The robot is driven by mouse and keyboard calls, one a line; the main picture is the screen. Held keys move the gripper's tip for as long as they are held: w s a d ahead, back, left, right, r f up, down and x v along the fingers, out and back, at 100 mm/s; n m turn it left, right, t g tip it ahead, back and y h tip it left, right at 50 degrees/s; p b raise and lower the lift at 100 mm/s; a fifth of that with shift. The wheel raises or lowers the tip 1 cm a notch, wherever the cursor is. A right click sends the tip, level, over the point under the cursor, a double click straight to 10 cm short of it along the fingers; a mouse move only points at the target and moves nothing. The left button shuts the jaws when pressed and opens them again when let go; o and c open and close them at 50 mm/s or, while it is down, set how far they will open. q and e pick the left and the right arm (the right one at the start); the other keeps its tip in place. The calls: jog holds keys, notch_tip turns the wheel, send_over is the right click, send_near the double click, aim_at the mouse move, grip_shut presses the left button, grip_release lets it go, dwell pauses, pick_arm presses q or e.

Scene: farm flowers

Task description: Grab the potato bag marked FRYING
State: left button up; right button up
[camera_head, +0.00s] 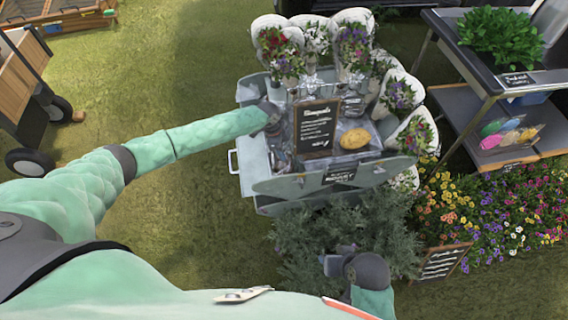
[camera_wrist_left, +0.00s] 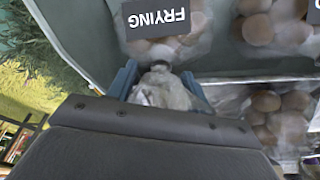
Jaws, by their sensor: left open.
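The potato bag marked FRYING (camera_wrist_left: 165,50) shows in the left wrist view as a clear bag of brown potatoes with a black label, upside down in the picture. Its gathered top (camera_wrist_left: 160,90) lies between the blue fingers of my left gripper (camera_wrist_left: 160,82). The left gripper is open around that top; whether it touches the plastic is unclear. In the head view my left gripper (camera_head: 272,122) is at the left side of the cart, and the bag cannot be made out there. My right gripper (camera_head: 343,255) is over the green bush, its jaws unclear.
More potato bags (camera_wrist_left: 270,28) lie to the right in the wrist view. The grey cart (camera_head: 300,186) carries a black chalkboard sign (camera_head: 316,128), a yellow potato-shaped thing (camera_head: 355,138) and wrapped bouquets (camera_head: 281,50). A plant table (camera_head: 458,48) stands at right. Grass is open at left.

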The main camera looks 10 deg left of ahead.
pick_arm(q)
jog(key=shift+x, duration=1.45)
grip_shut()
